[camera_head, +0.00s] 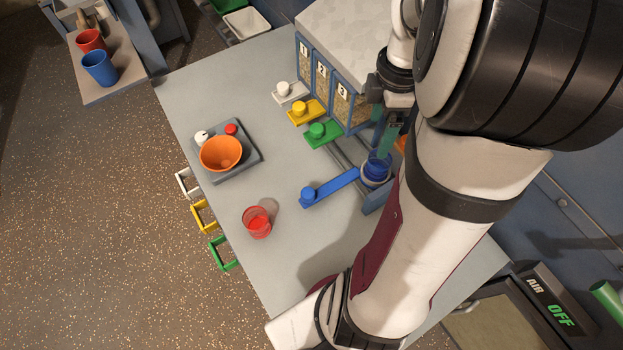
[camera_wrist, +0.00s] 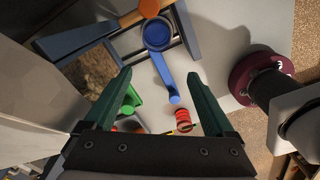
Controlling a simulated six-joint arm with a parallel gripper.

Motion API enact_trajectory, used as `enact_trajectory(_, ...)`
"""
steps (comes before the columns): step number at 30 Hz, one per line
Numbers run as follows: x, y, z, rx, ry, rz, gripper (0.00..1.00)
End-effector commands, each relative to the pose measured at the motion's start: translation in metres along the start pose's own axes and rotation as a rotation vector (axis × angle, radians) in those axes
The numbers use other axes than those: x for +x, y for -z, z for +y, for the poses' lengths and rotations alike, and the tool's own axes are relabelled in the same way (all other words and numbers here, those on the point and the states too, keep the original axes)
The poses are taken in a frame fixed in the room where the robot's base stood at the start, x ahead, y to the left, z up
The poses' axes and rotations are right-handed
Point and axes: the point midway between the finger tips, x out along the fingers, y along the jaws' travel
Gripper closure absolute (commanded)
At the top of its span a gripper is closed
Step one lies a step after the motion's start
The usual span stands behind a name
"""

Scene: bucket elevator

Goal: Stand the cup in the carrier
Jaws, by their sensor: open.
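A red see-through cup (camera_head: 257,224) stands on the grey table, apart from my gripper; a red thing in the wrist view (camera_wrist: 183,115) may be it. A blue round holder (camera_head: 374,181), seemingly the carrier, sits at the table's right side; a blue round piece (camera_head: 379,163) shows at its top, and I cannot tell whether that is a separate cup. The holder also shows in the wrist view (camera_wrist: 157,36). A blue lever (camera_head: 332,187) with a knob reaches left from it. My gripper (camera_head: 388,140) is above the holder area, its green fingers (camera_wrist: 162,78) apart with nothing between them.
A grey tray (camera_head: 242,166) holds an orange bowl (camera_head: 220,148) and small red and white items. White, yellow and green levers (camera_head: 318,130) stand before numbered bins (camera_head: 325,82). Red and blue cups (camera_head: 100,68) stand on a side shelf.

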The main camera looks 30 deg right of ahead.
Motion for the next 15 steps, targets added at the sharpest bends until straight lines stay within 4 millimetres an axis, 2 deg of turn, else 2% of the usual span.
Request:
enact_trajectory(2, -0.015, 0.045, -0.019, 0.195, -0.003, 0.018, 0.11)
enact_trajectory(4, -0.027, 0.091, -0.053, 0.469, 0.014, 0.042, 0.11)
enact_trajectory(6, -0.034, 0.127, -0.095, 0.760, 0.046, 0.058, 0.11)
enact_trajectory(7, -0.035, 0.138, -0.113, 0.878, 0.062, 0.060, 0.11)
enact_trajectory(9, -0.036, 0.155, -0.151, 1.122, 0.102, 0.057, 0.11)
enact_trajectory(12, -0.034, 0.165, -0.188, 1.369, 0.143, 0.038, 0.11)
enact_trajectory(15, -0.032, 0.167, -0.206, 1.495, 0.163, 0.023, 0.11)
